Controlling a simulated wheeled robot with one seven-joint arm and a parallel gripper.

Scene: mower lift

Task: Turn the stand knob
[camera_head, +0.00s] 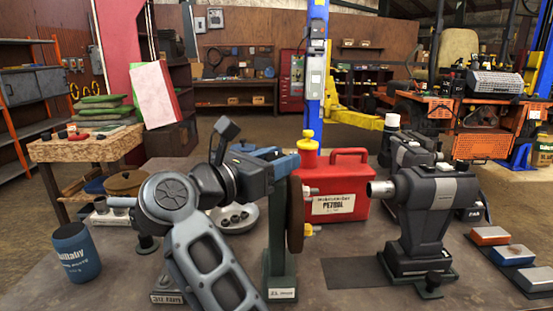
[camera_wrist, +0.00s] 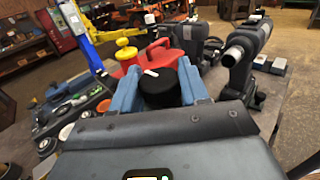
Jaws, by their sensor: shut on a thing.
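The stand knob (camera_wrist: 160,90) is a black round cap in the wrist view. My gripper (camera_wrist: 160,82) is shut on it, with one blue finger on each side. In the head view my gripper (camera_head: 275,160) is at the top of a dark green stand (camera_head: 280,255), which has a label at its foot. A brown disc (camera_head: 296,214) stands upright on the stand's right side. The knob itself is hidden behind my gripper and arm in the head view.
A red petrol can (camera_head: 340,185) with a yellow cap stands just behind the stand. A grey and black machine (camera_head: 432,205) with a metal spindle is to the right. A blue tub (camera_head: 76,252) is at the left.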

